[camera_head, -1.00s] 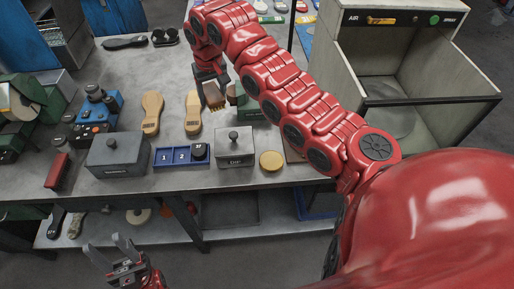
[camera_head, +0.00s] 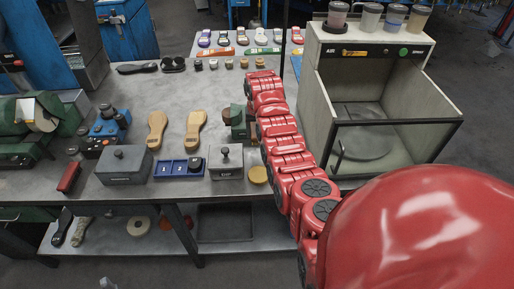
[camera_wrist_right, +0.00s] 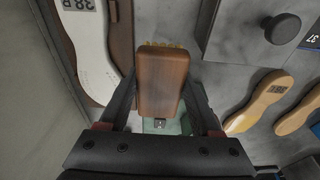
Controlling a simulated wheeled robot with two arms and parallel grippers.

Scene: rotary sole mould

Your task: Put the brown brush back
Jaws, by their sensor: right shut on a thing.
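The brown brush (camera_wrist_right: 160,82), a brown block with yellow bristles along its far edge, is between the two fingers of my right gripper (camera_wrist_right: 160,95) in the right wrist view. The gripper is shut on it. A green surface shows just below the brush in that view; contact cannot be told. In the head view my right arm hides the right gripper, and I cannot make out the brush there. A green block-like thing (camera_head: 238,118) stands on the bench beside that arm. Only a small grey tip, possibly of my left gripper (camera_head: 106,284), shows at the bottom edge.
A grey lidded box with a knob (camera_head: 226,160), a blue numbered tray (camera_head: 178,176) and wooden soles (camera_head: 157,130) stand left of my arm. An open spray booth (camera_head: 455,123) stands right. A white sole marked 38 (camera_wrist_right: 92,45) lies left of the brush in the wrist view.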

